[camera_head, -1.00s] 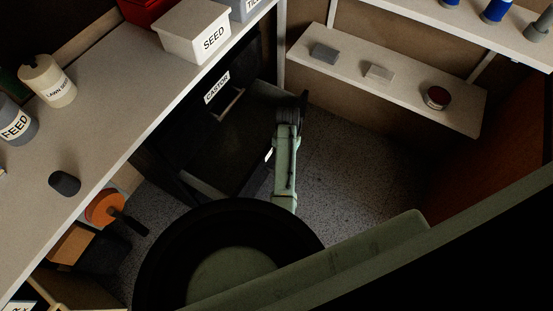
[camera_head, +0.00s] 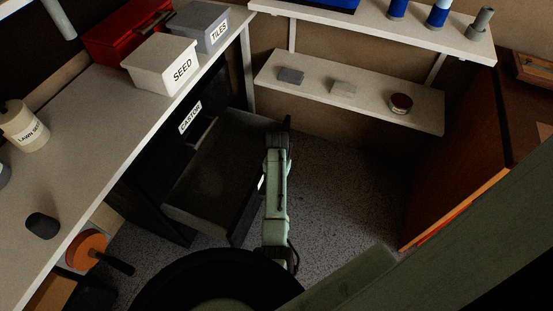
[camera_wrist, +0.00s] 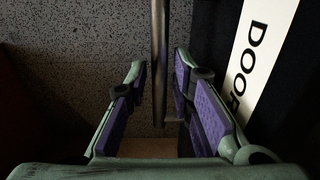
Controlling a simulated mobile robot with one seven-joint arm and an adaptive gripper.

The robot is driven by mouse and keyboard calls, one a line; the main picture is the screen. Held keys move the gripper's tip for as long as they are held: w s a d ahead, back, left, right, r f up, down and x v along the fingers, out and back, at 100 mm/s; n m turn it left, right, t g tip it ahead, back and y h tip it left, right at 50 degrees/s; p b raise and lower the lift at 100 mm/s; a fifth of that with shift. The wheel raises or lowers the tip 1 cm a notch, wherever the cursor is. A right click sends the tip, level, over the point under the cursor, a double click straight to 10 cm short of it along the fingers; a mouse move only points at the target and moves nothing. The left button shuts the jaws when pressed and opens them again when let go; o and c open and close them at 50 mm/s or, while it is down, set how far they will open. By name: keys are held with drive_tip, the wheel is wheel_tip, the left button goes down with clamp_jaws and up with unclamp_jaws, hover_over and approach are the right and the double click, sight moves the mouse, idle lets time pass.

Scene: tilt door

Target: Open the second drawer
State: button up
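A dark cabinet stands under the bench. Its upper drawer (camera_head: 190,118), labelled CASTOR, is closed. The drawer below it (camera_head: 212,180) is pulled well out, and I see into its dark, seemingly empty inside. In the wrist view the drawer front (camera_wrist: 290,85) carries a white label (camera_wrist: 258,50) whose visible letters read DOOR. A metal bar handle (camera_wrist: 159,30) runs between my fingers. My gripper (camera_wrist: 160,68) is open around this handle, with purple pads on both sides and small gaps visible. In the head view my arm mostly hides the gripper at the drawer front.
The bench (camera_head: 95,120) holds a SEED bin (camera_head: 160,62), a TILES bin (camera_head: 205,28) and a red box (camera_head: 118,35). A low shelf (camera_head: 370,105) stands at the back and a brown cabinet (camera_head: 450,160) at the right. The speckled floor (camera_head: 350,185) between them is clear.

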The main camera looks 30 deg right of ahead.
drive_tip(key=shift+o, duration=1)
wheel_tip(320, 180, up, 12)
idle(0.3)
